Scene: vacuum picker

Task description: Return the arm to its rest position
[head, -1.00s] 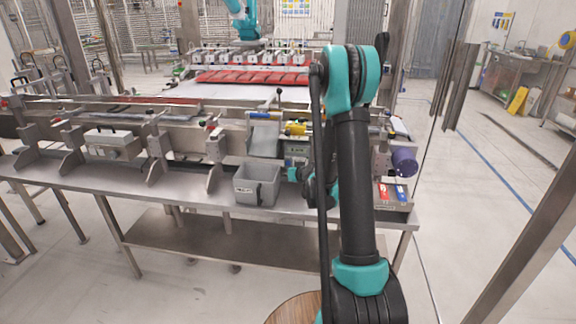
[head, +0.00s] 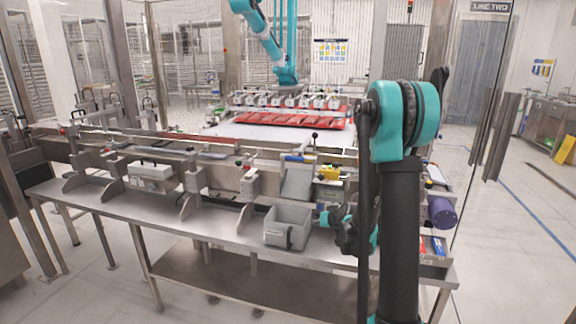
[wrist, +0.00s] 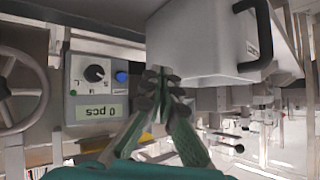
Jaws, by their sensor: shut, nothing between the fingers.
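My arm, teal and black, stands upright at the right of the head view and bends down behind itself toward the bench. My gripper (wrist: 163,92) is shut and empty in the wrist view, its green ribbed fingers together at the tips. In the head view the wrist end is partly hidden by my own arm, just right of a grey bin (head: 287,229) on the bench. In the wrist view a grey control box (wrist: 98,88) with a knob, a blue button and a "0 pcs" display lies left of the fingertips. A pale box-shaped body with a black handle (wrist: 256,35) lies above right.
The steel bench (head: 225,226) runs across the front with brackets and a conveyor rail. A purple cylinder (head: 442,211) and red and blue boxes (head: 432,246) sit right of my arm. A handwheel (wrist: 15,92) is at the wrist view's left. Open floor lies right.

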